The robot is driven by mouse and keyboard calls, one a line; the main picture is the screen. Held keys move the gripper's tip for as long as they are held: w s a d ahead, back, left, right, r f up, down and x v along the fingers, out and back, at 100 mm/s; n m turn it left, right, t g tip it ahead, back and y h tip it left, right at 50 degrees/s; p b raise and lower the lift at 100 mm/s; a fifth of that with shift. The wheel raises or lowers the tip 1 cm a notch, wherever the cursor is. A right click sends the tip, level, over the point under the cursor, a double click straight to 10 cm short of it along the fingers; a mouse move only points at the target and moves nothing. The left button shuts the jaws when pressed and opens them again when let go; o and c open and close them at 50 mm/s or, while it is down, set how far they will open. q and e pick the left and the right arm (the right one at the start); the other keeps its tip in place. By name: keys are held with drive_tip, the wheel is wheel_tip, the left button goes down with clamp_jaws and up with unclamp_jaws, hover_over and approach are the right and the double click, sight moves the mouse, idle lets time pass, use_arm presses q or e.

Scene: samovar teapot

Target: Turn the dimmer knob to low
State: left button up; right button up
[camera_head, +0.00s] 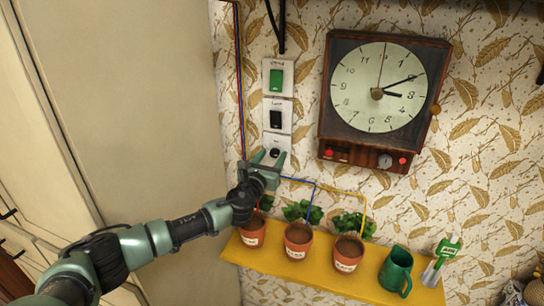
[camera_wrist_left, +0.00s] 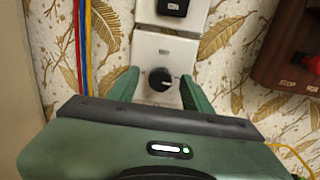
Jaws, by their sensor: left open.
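The dimmer knob (camera_wrist_left: 161,79) is a round black knob with a light pointer mark, on a white wall plate (camera_wrist_left: 150,48). In the head view the knob (camera_head: 275,152) is on the lowest of three stacked plates, left of the clock. My left gripper (camera_wrist_left: 160,88) is open, with one green finger on each side of the knob and visible gaps between. In the head view my left gripper (camera_head: 268,159) reaches up from below to the plate. Whether the fingertips touch the wall, I cannot tell. My right gripper is not in view.
A green switch (camera_head: 276,81) and a black switch (camera_head: 276,119) sit above the knob. A wooden clock (camera_head: 345,140) hangs to the right. Coloured wires (camera_wrist_left: 82,50) run at the left. Below, a yellow shelf (camera_head: 320,277) holds potted plants (camera_head: 298,240) and a green watering can (camera_head: 396,271).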

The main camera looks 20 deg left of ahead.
use_arm(q)
drive_tip(key=shift+w, duration=0.1)
clamp_jaws()
